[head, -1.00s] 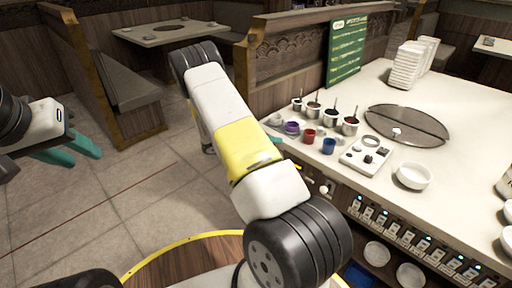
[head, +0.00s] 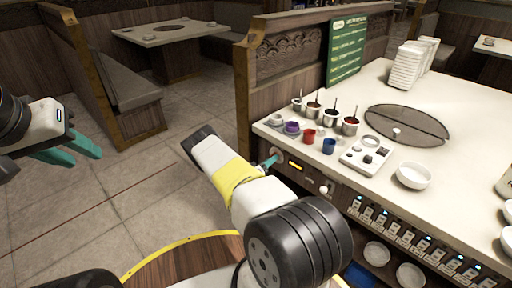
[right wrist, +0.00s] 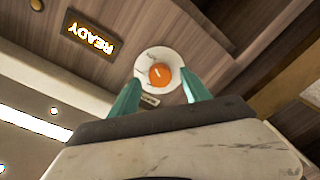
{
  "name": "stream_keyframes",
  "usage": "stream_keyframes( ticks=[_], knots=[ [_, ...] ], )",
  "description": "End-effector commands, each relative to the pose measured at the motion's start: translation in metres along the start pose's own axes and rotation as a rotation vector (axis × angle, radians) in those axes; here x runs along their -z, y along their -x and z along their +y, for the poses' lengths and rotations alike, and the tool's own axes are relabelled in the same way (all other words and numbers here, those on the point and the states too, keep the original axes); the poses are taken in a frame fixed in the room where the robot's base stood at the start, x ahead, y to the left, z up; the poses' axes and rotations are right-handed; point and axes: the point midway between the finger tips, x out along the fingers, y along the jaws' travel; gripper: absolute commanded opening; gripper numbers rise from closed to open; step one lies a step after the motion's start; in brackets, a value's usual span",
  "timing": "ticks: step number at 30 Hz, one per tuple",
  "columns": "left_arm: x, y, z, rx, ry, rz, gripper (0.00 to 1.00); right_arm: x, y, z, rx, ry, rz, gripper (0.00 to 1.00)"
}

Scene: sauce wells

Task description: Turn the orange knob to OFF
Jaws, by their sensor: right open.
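The orange knob (right wrist: 160,75) sits at the centre of a round white dial plate (right wrist: 149,59) on a wood-grain panel, in the right wrist view. A thin light pointer line shows on its face. My right gripper (right wrist: 160,92) is open, its teal fingers on either side of the knob and overlapping the plate's edges in the picture. I cannot tell whether they touch the knob. In the head view my right gripper (head: 271,161) is at the counter's front panel, and the orange knob cannot be made out. My left gripper (head: 78,150) is open and empty at the far left.
A lit READY display (right wrist: 90,33) is beside the dial; it also shows in the head view (head: 296,165). A white knob (head: 323,188) and a row of switches (head: 410,236) lie further right. Sauce pots and cups stand on the counter (head: 460,170) above.

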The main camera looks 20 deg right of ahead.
Motion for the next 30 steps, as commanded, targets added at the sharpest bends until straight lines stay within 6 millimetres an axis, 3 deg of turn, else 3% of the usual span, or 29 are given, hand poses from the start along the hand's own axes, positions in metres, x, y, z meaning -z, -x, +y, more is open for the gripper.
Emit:
stream_keyframes(
  ticks=[4, 13, 14, 22, 30],
  knots=[
    [0.0, 0.0, 0.0, 0.0, 0.0, 0.0, 0.36, 0.0, -0.014, 0.0, 0.0, 0.001, -0.001, 0.55],
    [0.0, 0.0, 0.0, 0.0, 0.0, 0.0, 0.36, 0.0, -0.017, 0.0, 0.0, 0.002, -0.001, 0.55],
    [0.0, 0.0, 0.0, 0.0, 0.0, 0.0, 0.36, 0.0, -0.017, 0.0, 0.0, 0.002, -0.001, 0.53],
    [0.0, 0.0, 0.0, 0.0, 0.0, 0.0, 0.36, 0.0, -0.017, 0.0, 0.0, 0.002, -0.001, 0.0],
    [0.0, 0.0, 0.0, 0.0, 0.0, 0.0, 0.36, 0.0, -0.017, 0.0, 0.002, 0.019, -0.002, 0.0]
  ],
)
